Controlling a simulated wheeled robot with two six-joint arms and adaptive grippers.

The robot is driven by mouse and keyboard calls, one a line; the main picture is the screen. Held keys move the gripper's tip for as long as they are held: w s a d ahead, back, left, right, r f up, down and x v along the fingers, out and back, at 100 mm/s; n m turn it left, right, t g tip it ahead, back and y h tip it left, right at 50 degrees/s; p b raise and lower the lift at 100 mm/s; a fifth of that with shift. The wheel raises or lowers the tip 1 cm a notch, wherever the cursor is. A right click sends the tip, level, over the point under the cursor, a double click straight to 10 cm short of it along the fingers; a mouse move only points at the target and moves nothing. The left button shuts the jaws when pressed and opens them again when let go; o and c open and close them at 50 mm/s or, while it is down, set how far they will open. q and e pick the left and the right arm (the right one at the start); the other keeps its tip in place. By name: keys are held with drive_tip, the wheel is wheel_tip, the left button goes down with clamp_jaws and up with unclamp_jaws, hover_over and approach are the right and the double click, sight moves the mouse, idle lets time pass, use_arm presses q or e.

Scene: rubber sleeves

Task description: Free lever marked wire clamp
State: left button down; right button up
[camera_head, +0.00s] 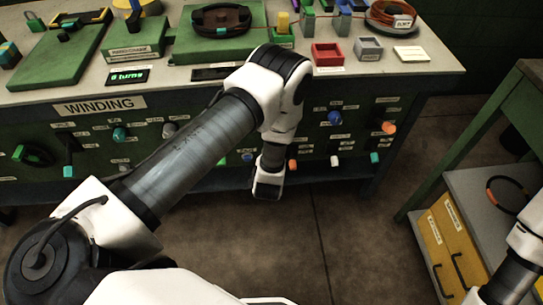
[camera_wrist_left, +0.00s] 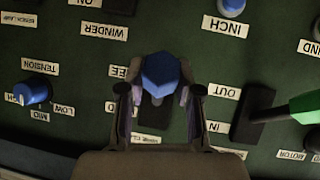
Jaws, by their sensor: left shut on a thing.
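In the left wrist view a blue-capped lever (camera_wrist_left: 161,74) stands out from the dark green panel, with a dark slot plate partly visible behind it. My left gripper (camera_wrist_left: 155,100) has its two fingers on either side of this lever and is shut on it. A label beside the lever, ending in what looks like "EE", is partly hidden by a finger. I cannot read a wire clamp label. In the head view my left wrist (camera_head: 268,182) is in front of the panel, and its fingers and the held lever are hidden. My right gripper is out of view.
A green-handled lever (camera_wrist_left: 302,106) sits close right of the left gripper, by OUT and IN labels. A blue TENSION knob (camera_wrist_left: 34,92) is at left. The winding bench (camera_head: 440,62) carries coils and bins. A grey shelf cart (camera_head: 475,195) stands at the right.

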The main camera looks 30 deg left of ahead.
use_arm(q)
drive_tip(key=shift+f, duration=0.1)
idle(0.4)
drive_tip(key=c, duration=1.2)
unclamp_jaws()
drive_tip(key=o, duration=0.4)
drive_tip(key=shift+w+f, duration=0.1)
drive_tip(key=shift+o, duration=0.2)
drive_tip(key=v, duration=0.7)
drive_tip(key=shift+s, duration=0.25)
drive_tip(key=shift+d, duration=0.15)
